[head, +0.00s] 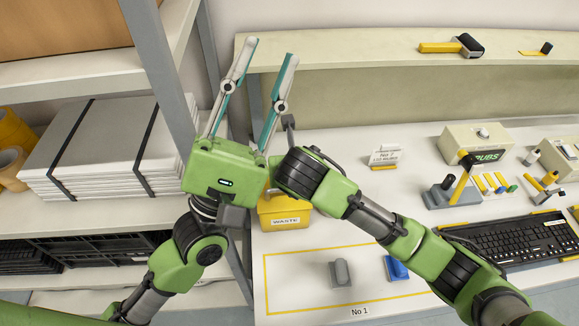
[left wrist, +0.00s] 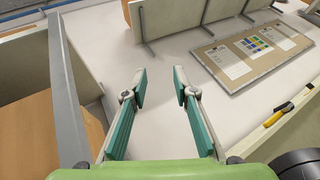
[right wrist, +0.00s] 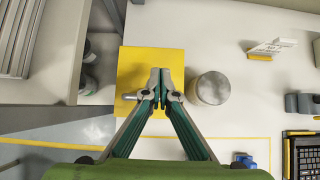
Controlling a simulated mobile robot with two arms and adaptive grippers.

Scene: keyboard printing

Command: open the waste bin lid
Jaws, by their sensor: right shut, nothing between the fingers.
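The yellow waste bin (head: 285,213), labelled WASTE, stands on the bench, partly hidden behind my arms in the head view. In the right wrist view its flat yellow top (right wrist: 150,62) looks closed. A small grey bar (right wrist: 131,99) shows at the left of that top, beside my finger. My right gripper (right wrist: 160,76) is shut and empty over the yellow top; I cannot tell whether it touches. In the head view its fingers are mostly hidden. My left gripper (head: 272,50) is open and empty, raised above the bin; it also shows in the left wrist view (left wrist: 158,84).
A grey cylinder (right wrist: 211,88) stands right of the bin. A shelf post (head: 160,65) and strapped white stacks (head: 110,150) are on the left. A small sign (head: 385,156), a keyboard (head: 515,240) and a yellow-outlined area (head: 300,290) lie on the bench.

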